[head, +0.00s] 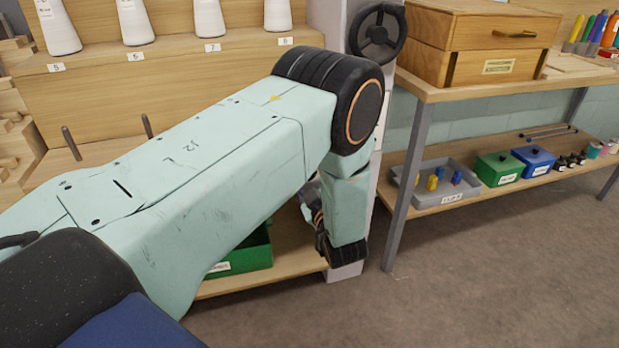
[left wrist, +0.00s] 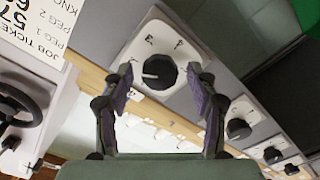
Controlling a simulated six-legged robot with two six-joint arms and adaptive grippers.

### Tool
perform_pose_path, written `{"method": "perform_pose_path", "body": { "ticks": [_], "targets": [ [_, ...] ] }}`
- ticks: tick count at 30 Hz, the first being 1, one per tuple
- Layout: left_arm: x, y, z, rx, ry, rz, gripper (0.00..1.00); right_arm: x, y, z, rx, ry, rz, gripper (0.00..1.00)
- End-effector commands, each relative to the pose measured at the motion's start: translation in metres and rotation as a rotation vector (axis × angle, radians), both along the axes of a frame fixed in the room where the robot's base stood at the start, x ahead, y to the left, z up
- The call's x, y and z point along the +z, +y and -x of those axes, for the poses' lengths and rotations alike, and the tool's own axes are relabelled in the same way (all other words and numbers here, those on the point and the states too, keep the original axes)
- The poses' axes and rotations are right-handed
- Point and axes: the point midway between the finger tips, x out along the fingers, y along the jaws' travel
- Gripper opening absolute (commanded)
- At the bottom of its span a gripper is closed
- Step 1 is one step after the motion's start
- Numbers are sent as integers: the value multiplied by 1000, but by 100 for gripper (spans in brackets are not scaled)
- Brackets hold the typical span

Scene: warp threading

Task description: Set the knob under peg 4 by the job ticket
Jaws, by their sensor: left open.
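In the left wrist view a round black knob (left wrist: 159,72) sits on a white dial plate (left wrist: 150,37) with letters, apparently E and F. A pale mark on the knob points to the picture's left. My left gripper (left wrist: 160,82) is open, with one finger on each side of the knob; I cannot tell if they touch it. Part of the white job ticket (left wrist: 35,30) shows at the upper left, with peg lines and cut-off figures. The knob's peg number is not visible. In the head view my left arm hides the knobs and most of the gripper.
More knobs (left wrist: 238,129) run in a row to the lower right. A black handwheel (head: 377,37) is mounted beside the rack. Numbered white cones (head: 207,18) stand on a wooden ledge. A green bin (head: 250,255) sits below my arm. A shelf unit (head: 400,180) stands right.

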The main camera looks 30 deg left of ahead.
Motion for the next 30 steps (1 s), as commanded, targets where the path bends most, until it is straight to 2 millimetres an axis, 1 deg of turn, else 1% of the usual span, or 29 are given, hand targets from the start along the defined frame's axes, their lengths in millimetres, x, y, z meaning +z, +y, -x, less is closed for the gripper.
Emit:
{"method": "perform_pose_path", "body": {
  "ticks": [2, 21, 30],
  "targets": [
    [0, -1, 0, 0, 0, 0, 58, 0, 0, 0, 0, 0, 0, 40],
    [0, -1, 0, -1, 1, 0, 4, 0, 0, 0, 0, 0, 0, 40],
    [0, -1, 0, 0, 35, -28, 4, 4, 0, 0, 0, 0, 0, 40]
  ]
}}
